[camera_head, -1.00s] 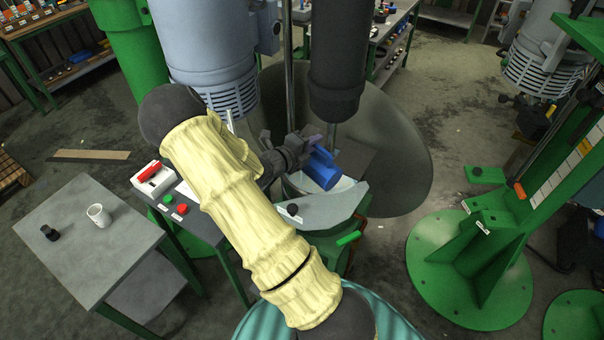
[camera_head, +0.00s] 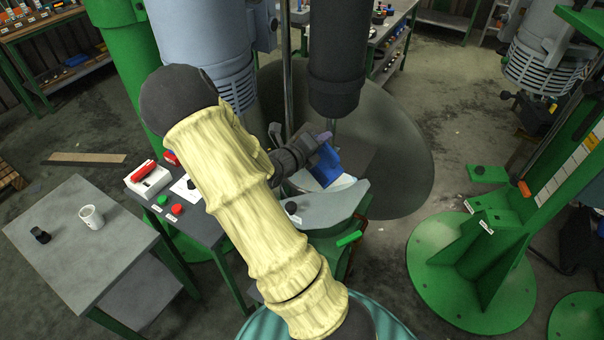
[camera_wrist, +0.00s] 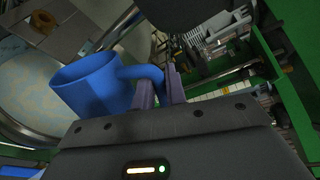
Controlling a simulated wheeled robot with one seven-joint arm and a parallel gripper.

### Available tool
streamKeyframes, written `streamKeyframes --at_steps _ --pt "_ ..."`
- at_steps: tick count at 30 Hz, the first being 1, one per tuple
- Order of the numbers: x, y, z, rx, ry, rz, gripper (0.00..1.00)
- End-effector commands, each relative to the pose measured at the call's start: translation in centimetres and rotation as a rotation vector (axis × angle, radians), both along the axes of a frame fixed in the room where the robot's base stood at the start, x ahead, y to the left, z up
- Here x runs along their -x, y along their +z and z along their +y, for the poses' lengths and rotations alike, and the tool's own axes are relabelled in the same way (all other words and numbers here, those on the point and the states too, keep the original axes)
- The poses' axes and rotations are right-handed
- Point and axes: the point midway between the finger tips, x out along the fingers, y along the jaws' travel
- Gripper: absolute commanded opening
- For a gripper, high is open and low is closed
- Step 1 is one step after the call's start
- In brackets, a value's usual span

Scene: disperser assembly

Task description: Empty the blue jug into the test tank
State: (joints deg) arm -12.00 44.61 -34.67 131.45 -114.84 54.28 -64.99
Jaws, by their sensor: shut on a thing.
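The blue jug (camera_head: 325,168) is held by my gripper (camera_head: 318,143) over the test tank (camera_head: 344,184) in the head view. In the wrist view the jug (camera_wrist: 92,88) shows with its handle between the two fingers of my gripper (camera_wrist: 166,86), which is shut on it. The jug is tilted, with its mouth toward the tank. The tank's pale round opening (camera_wrist: 30,100) lies behind and beside the jug in the wrist view. I cannot tell whether liquid is in the jug or flowing out.
A dark vertical cylinder (camera_head: 337,75) with a thin shaft hangs just above the tank. A grey lid plate (camera_head: 325,210) sits at the tank's front. A side table (camera_head: 75,245) at left bears a white mug (camera_head: 91,217). A green stand (camera_head: 470,270) is at right.

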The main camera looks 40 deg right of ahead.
Motion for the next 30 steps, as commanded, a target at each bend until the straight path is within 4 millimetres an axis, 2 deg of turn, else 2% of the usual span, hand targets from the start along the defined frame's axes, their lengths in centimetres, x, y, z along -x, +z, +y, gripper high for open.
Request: streamKeyframes --at_steps 14,30 --pt "0.6 -0.2 0.0 -0.007 -0.002 -0.056 0.00" --pt "3.0 -0.4 -0.3 -0.043 -0.001 -0.335 0.00"
